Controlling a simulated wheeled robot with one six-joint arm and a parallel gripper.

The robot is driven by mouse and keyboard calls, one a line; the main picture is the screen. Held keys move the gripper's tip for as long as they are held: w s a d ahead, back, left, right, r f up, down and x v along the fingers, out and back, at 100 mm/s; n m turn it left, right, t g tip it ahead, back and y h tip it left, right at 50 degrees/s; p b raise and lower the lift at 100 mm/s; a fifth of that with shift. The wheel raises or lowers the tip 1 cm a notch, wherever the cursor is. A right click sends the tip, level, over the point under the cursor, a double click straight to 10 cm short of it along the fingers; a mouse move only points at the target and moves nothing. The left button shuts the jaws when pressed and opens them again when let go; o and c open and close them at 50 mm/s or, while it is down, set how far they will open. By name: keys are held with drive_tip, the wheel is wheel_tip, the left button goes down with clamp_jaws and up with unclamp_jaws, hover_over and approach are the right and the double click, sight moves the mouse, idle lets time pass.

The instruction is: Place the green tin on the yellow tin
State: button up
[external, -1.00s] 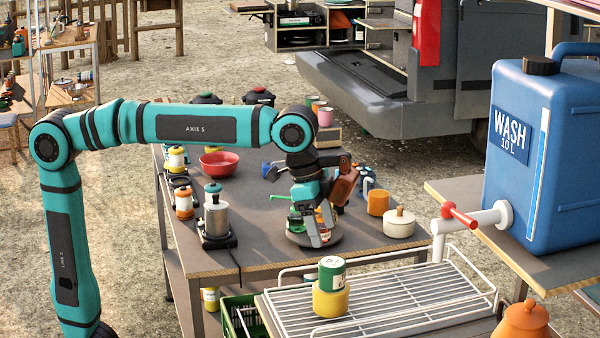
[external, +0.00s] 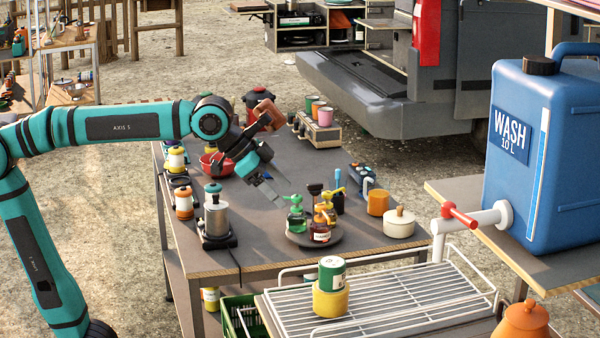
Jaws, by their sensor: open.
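The green tin (external: 331,271) has a pale label band and stands upright on top of the yellow tin (external: 331,301). The yellow tin stands on the white wire rack at the front of the table. My gripper (external: 275,192) is open and empty. It is above the middle of the table, up and to the left of the two tins and well apart from them. Nothing shows between its fingers.
A round turntable (external: 301,240) with several pump bottles stands between my gripper and the wire rack (external: 420,298). A steel grinder (external: 216,218), a red bowl (external: 205,166), an orange mug (external: 377,203) and a cream pot (external: 399,224) stand around. The blue water tank (external: 550,190) is at right.

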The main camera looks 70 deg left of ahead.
drive_tip(key=s+a+n+t+y, duration=0.2)
drive_tip(key=s+a+n+t, duration=0.2)
drive_tip(key=s+a+t, duration=0.5)
drive_tip(key=s+a, duration=0.5)
drive_tip(key=s, duration=0.4)
drive_tip(key=shift+a+t+y, duration=0.25)
drive_tip(key=shift+t+y, duration=0.05)
